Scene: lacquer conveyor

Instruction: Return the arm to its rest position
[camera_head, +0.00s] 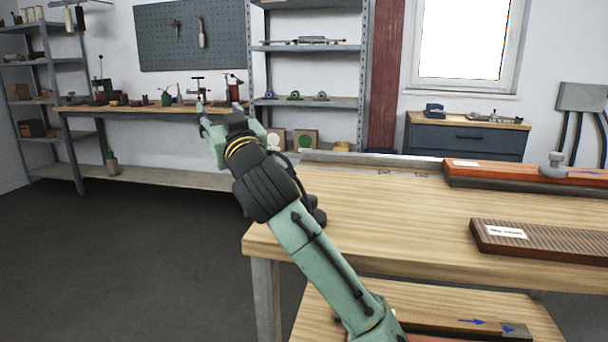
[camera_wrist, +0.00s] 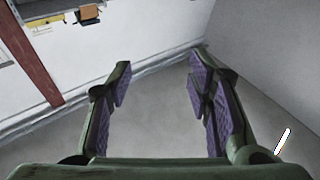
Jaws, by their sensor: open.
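My gripper (camera_head: 221,112) is at the end of my green arm, which reaches up and to the left past the left end of the wooden table (camera_head: 375,222). The gripper is in the air and its fingers point away from my body, toward the back wall. In the wrist view the two fingers with purple pads (camera_wrist: 160,85) stand wide apart. Nothing is between them; floor and wall show through the gap.
On the table lie a red-brown conveyor piece (camera_head: 500,172) and a ribbed board with a white label (camera_head: 545,240). A lower shelf (camera_head: 340,313) holds more parts. A workbench (camera_head: 140,110) and shelving (camera_head: 305,75) stand at the back wall. The floor at left (camera_head: 110,260) is clear.

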